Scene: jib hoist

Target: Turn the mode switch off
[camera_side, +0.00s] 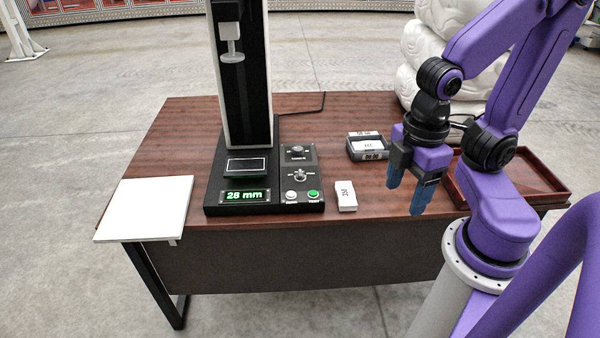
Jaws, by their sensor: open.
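A black hoist-like machine (245,80) stands on the wooden table, with a control panel at its base. The panel carries a round dark knob (297,150) at the top and a small silver toggle switch (300,175) below it. I cannot tell which of them is the mode switch, as their labels are too small to read. A white button (291,195) and a green button (313,194) sit in front. A lit green display (244,195) reads "28 mm". My gripper (406,199) is open and empty, pointing down, right of the panel and apart from it.
A white block (346,195) stands just right of the panel. A dark box with white labelled pieces (368,146) lies behind it. A brown tray (530,178) is at the right, partly behind my arm. A white board (145,208) lies at the left edge.

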